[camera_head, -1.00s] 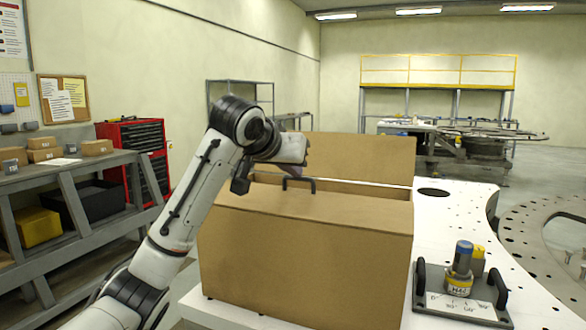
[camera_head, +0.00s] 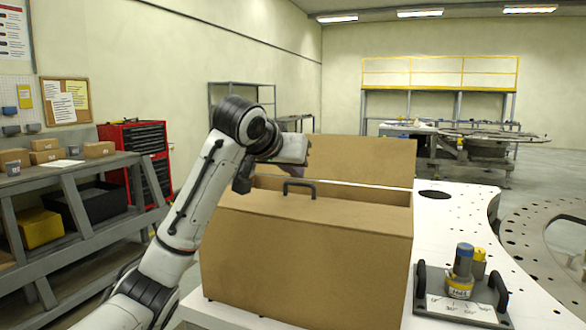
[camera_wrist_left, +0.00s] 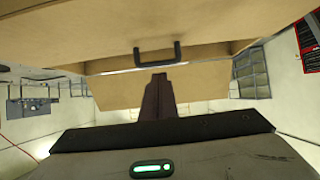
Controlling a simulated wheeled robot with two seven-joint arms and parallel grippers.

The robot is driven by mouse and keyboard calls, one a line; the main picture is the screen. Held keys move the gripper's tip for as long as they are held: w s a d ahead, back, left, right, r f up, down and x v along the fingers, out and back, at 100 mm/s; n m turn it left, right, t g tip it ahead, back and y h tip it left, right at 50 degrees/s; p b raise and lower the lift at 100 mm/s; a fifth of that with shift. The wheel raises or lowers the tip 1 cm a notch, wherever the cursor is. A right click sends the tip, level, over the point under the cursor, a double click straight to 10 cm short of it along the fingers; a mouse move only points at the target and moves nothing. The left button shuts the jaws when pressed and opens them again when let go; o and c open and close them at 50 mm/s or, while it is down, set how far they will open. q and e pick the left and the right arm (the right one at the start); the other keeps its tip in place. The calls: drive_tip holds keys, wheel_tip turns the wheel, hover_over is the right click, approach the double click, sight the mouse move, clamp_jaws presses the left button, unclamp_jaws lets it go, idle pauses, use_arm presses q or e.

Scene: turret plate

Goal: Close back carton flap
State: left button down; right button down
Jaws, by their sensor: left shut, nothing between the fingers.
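A brown cardboard carton (camera_head: 305,262) stands on a white table. Its front flap (camera_head: 330,211) lies over the front of the top and has a dark handle (camera_head: 299,189). The back carton flap (camera_head: 365,158) stands up behind, leaving a gap along the top. My left gripper (camera_head: 306,150) is shut and empty, above the carton at the left part of the back flap; I cannot tell if it touches it. In the left wrist view, its dark shut fingers (camera_wrist_left: 158,90) point toward the handle and overlap the tan back flap (camera_wrist_left: 205,83). My right gripper is out of view.
A black-handled fixture (camera_head: 461,296) with blue- and yellow-topped cylinders stands right of the carton. The white table (camera_head: 450,225) has holes and is otherwise clear there. A grey shelf (camera_head: 75,180) with boxes stands at the left.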

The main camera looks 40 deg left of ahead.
sight(293, 202)
use_arm(q)
drive_tip(key=w+r+v, duration=0.1)
drive_tip(key=r+v, duration=0.1)
drive_tip(key=v, duration=1)
drive_tip(key=shift+a+r+b, duration=0.2)
drive_tip(key=shift+a+b, duration=0.1)
drive_tip(key=shift+b, duration=0.15)
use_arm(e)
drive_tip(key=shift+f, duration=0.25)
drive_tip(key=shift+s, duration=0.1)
